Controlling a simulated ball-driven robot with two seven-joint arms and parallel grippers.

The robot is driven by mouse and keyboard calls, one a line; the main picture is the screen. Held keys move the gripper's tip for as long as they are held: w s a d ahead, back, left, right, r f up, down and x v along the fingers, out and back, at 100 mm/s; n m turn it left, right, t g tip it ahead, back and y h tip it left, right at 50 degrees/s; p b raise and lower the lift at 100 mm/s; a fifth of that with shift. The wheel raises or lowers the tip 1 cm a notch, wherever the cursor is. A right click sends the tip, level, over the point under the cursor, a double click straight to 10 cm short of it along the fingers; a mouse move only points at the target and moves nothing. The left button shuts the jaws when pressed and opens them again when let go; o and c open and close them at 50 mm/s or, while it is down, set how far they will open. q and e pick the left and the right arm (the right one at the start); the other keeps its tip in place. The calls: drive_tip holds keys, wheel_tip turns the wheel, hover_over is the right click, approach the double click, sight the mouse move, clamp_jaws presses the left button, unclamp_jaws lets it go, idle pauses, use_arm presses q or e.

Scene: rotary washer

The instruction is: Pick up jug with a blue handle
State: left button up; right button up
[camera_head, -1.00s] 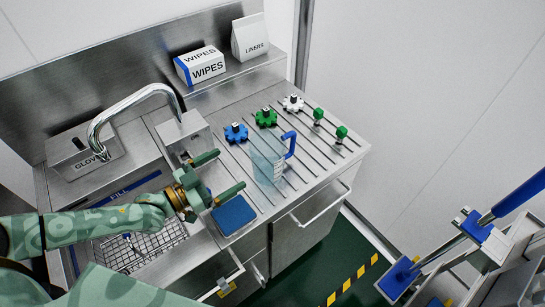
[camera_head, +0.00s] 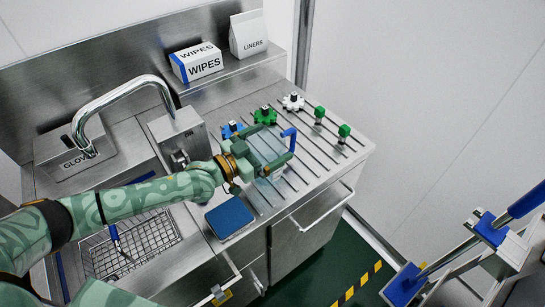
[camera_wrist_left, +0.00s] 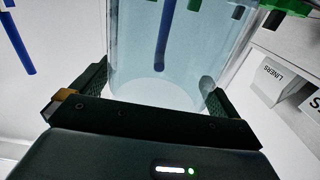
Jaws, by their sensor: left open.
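The jug with a blue handle (camera_head: 268,151) is clear, pale blue, and stands upright on the grooved steel drainboard. Its blue handle (camera_head: 290,137) is on the right side. My left gripper (camera_head: 278,143) is open, with one finger on each side of the jug in the head view. The left wrist view shows the clear jug (camera_wrist_left: 170,55) between the two open fingers (camera_wrist_left: 155,95); I cannot tell whether they touch it. The arm hides part of the jug. My right gripper is not in view.
Blue (camera_head: 231,129), green (camera_head: 265,114) and white (camera_head: 293,102) star-shaped knobs stand behind the jug. Two small green-topped pieces (camera_head: 344,131) are to the right. The tap (camera_head: 122,84) arches at left. A wipes box (camera_head: 198,63) stands behind.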

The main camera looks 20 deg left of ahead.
use_arm(q)
drive_tip(key=c, duration=1.2)
